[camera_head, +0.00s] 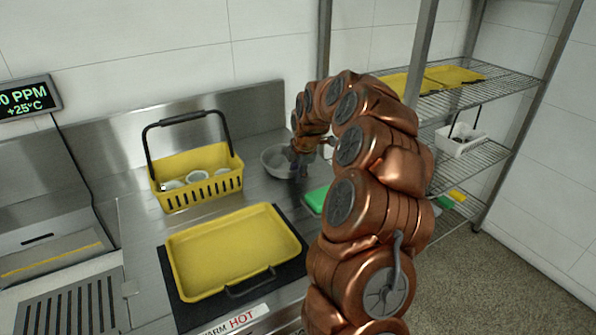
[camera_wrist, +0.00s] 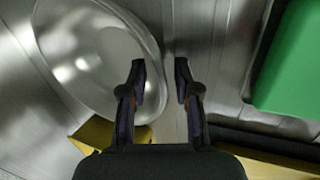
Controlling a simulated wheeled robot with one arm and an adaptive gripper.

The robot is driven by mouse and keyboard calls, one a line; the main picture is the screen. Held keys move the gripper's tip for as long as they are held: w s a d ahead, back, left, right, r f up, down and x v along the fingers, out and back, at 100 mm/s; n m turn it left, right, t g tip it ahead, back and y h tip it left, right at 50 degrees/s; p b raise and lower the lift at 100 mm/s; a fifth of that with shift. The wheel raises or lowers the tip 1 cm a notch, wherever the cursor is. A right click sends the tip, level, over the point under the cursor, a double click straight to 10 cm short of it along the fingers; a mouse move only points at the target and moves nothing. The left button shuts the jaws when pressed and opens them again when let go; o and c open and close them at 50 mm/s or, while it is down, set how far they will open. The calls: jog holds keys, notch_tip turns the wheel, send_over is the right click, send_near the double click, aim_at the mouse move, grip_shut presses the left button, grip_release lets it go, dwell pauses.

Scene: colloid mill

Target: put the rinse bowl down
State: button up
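The rinse bowl (camera_head: 275,162) is a round, shiny metal bowl at the back of the steel counter, right of the yellow basket. It looks upright and resting on the counter. In the wrist view the bowl (camera_wrist: 82,58) fills the upper left, with its rim passing behind the left finger. My gripper (camera_wrist: 160,70) is open, with bare steel showing between its fingertips. In the head view my gripper (camera_head: 301,166) is at the bowl's right edge, and the arm partly hides that area. I cannot tell whether a finger touches the rim.
A yellow basket (camera_head: 203,190) with white dishes stands left of the bowl. A yellow tray (camera_head: 235,254) lies on a dark mat in front. A green board (camera_head: 316,199) lies right of my gripper; it also shows in the wrist view (camera_wrist: 290,65). A wire shelf (camera_head: 478,157) stands at right.

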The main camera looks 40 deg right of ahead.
jog(key=b+v, duration=0.2)
jog(key=v, duration=1)
jog(key=shift+r, duration=0.15)
jog(key=s+a+f+m+g+y, duration=0.1)
jog(key=s+a+m, duration=0.2)
jog(key=s+a, duration=0.6)
jog(key=s+a+m+g, duration=0.1)
jog(key=s+a+m, duration=0.3)
jog(key=a, duration=0.8)
jog(key=s+a+f+m+g, duration=0.1)
jog(key=s+a+f+m, duration=0.1)
jog(key=s, duration=0.6)
jog(key=s+a+f+m+g, duration=0.1)
jog(key=s+a+f+m, duration=0.1)
jog(key=s, duration=0.6)
jog(key=s+a+f+m+g, duration=0.2)
jog(key=s+f+m, duration=0.2)
jog(key=s, duration=0.4)
jog(key=shift+s+f+m, duration=0.2)
jog(key=shift+s+m, duration=0.15)
jog(key=shift+m, duration=0.25)
jog(key=shift+a, duration=0.15)
